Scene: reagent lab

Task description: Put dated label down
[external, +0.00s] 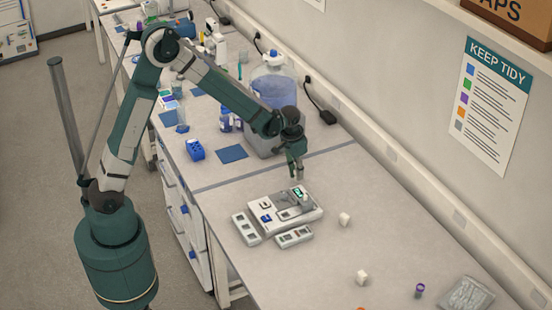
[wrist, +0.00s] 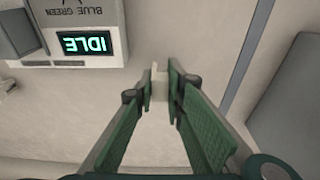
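My gripper (external: 298,176) hangs over the bench just behind the white device, fingers pointing down. In the wrist view, my gripper (wrist: 163,84) has its green fingers drawn close together. A small pale piece, which seems to be the dated label (wrist: 160,84), shows between the fingertips. No writing on it can be read. In the external view I cannot make the label out at the fingertips.
The white device (external: 312,214) stands in front of my gripper; its screen (wrist: 85,43) reads IDLE. Small white blocks (external: 344,219) (external: 362,277) lie to the right. A blue mat (external: 232,154) and a large blue carboy (external: 272,86) are behind. Bench between is clear.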

